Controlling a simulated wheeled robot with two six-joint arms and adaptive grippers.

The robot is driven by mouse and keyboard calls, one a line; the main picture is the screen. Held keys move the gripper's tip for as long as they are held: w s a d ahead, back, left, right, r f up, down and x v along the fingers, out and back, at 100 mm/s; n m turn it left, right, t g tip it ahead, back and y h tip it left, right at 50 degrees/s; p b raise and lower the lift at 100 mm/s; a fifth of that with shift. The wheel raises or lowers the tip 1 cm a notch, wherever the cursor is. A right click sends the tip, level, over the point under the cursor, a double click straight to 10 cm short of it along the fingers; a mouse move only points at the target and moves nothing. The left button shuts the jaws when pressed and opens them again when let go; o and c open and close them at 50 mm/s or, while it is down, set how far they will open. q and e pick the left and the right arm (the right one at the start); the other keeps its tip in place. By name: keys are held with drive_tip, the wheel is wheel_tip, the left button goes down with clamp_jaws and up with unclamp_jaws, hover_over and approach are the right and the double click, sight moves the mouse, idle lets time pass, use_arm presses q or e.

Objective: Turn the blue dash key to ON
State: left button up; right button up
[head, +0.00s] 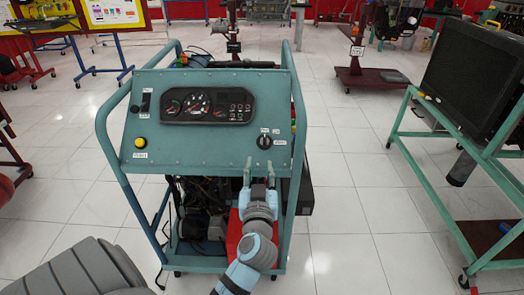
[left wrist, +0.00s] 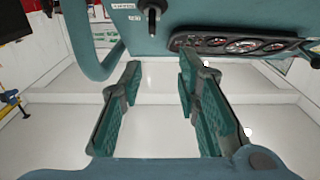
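The blue-green dash panel (head: 190,90) stands upright on an engine trainer in the head view. Its key switch (head: 264,141) is a dark round knob at the lower right, with small white labels beside it. The left wrist view shows it as a dark stem (left wrist: 152,16) at the top, with a label beside it. My left gripper (head: 259,170) is just below the switch in the head view. Its two fingers, also seen in the left wrist view (left wrist: 160,80), are spread apart with nothing between them. The key's setting is too small to read. My right gripper is out of view.
The gauge cluster (head: 208,106) is in the panel's middle, with a yellow button (head: 140,142) at lower left. A tubular frame (head: 299,120) borders the panel. Another stand with a dark radiator (head: 470,75) is at right. White floor (head: 350,205) lies clear between the stands.

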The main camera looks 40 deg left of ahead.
use_arm(q)
approach(265, 137)
drive_tip(key=x, duration=0.9)
drive_tip(key=shift+w+a, duration=0.2)
drive_tip(key=shift+a, duration=0.1)
drive_tip(key=shift+w+a+f, duration=0.1)
drive_tip(key=shift+w+a, duration=0.1)
drive_tip(key=shift+w, duration=0.2)
drive_tip(key=shift+s, duration=0.1)
clamp_jaws()
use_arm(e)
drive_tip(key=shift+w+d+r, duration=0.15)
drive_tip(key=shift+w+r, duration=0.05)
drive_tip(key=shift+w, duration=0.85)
